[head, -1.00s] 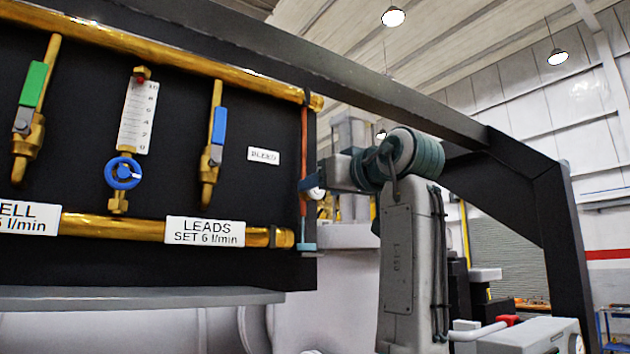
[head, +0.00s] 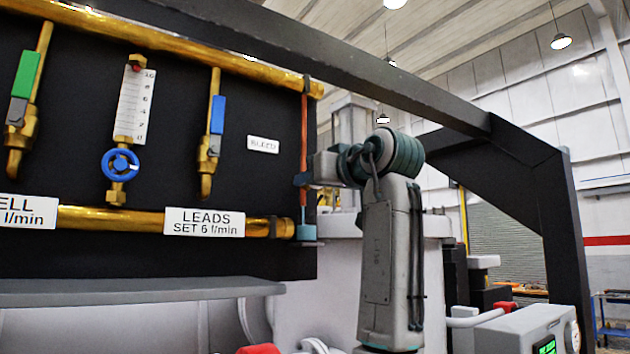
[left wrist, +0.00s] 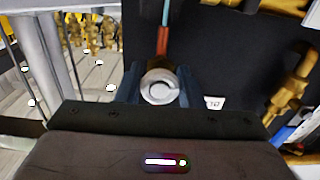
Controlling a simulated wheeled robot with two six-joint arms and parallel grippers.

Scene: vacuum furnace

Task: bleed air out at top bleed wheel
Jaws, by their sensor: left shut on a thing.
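The bleed wheel appears as a round silver disc (left wrist: 160,88) between the fingers in the left wrist view. My left gripper (head: 302,180) is at the right edge of the black panel, on the thin vertical bleed line (head: 304,115). In the left wrist view the same gripper (left wrist: 158,92) has one dark blue finger on each side of the disc and is shut on it. In the head view the gripper hides the wheel. A white bleed label (head: 263,145) sits on the panel left of the gripper. My right gripper is not in view.
A teal cup-like fitting (head: 307,233) is at the line's lower end. Brass pipes (head: 110,219), a flowmeter with a blue wheel (head: 120,164) and valves with green (head: 25,74) and blue (head: 218,114) handles are to the left. A dark frame beam (head: 400,85) passes above my arm.

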